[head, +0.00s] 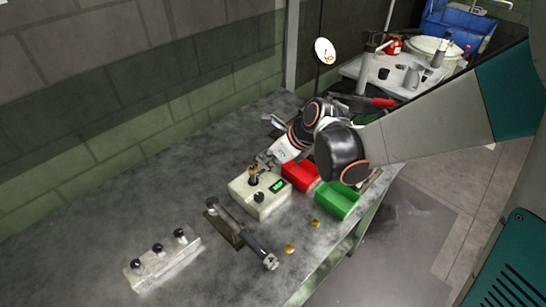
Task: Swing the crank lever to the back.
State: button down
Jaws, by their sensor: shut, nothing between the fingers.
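The crank lever (246,234) is a grey bar with a dark handle section, mounted on a dark base plate (219,226) on the bench. It runs from its pivot end at upper left down to its grey end at lower right, near the bench's front edge. My gripper (263,160) is shut and empty, above and behind the cream box (241,190), near the brass-coloured piece standing on it. It is apart from the lever, up and to the right of its pivot end. The fingertips are small in view.
The cream box has a green display and black knob. A red bin (300,176) and green bin (337,201) stand to its right. Two brass pieces (290,248) lie by the lever. A block with black knobs (161,262) sits at lower left.

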jog(key=shift+w+a, duration=0.1)
jog(key=shift+a, duration=0.35)
dwell(1.3)
jog(key=shift+w+a, duration=0.35)
jog(key=shift+a, duration=0.45)
dwell(1.4)
dwell(0.5)
